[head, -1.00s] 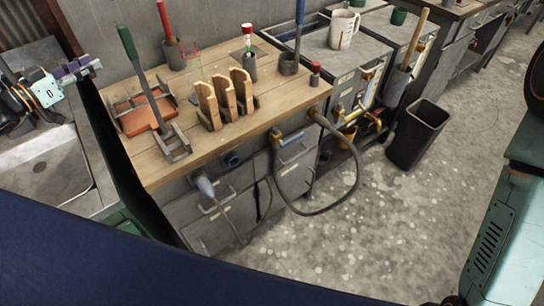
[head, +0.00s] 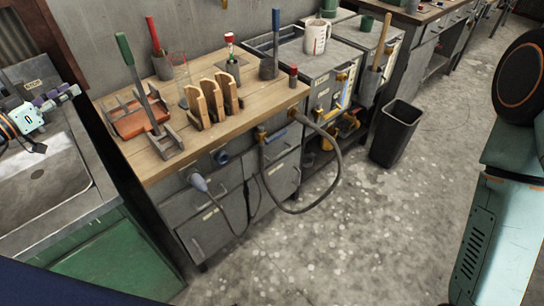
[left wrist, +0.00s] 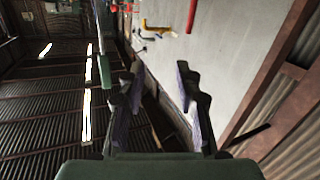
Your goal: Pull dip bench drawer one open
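The bench with a wooden top (head: 215,115) has grey drawer fronts below it. The upper left front (head: 190,203), the lower left front (head: 205,232) and the right-hand fronts (head: 283,160) have handles and pale labels. I cannot read which is drawer one. All fronts look shut. My left gripper (head: 57,97), with purple pads, is at the far left above the sink counter, apart from the drawers. In the left wrist view my left gripper (left wrist: 160,95) is open and empty, facing the wall and ceiling. My right gripper is not in view.
A grey plug with a cable (head: 200,184) and a looping hose (head: 338,165) hang before the drawer fronts. A sink (head: 40,180) stands left of the bench. A black bin (head: 397,133) stands at the right. The speckled floor (head: 320,240) in front is clear.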

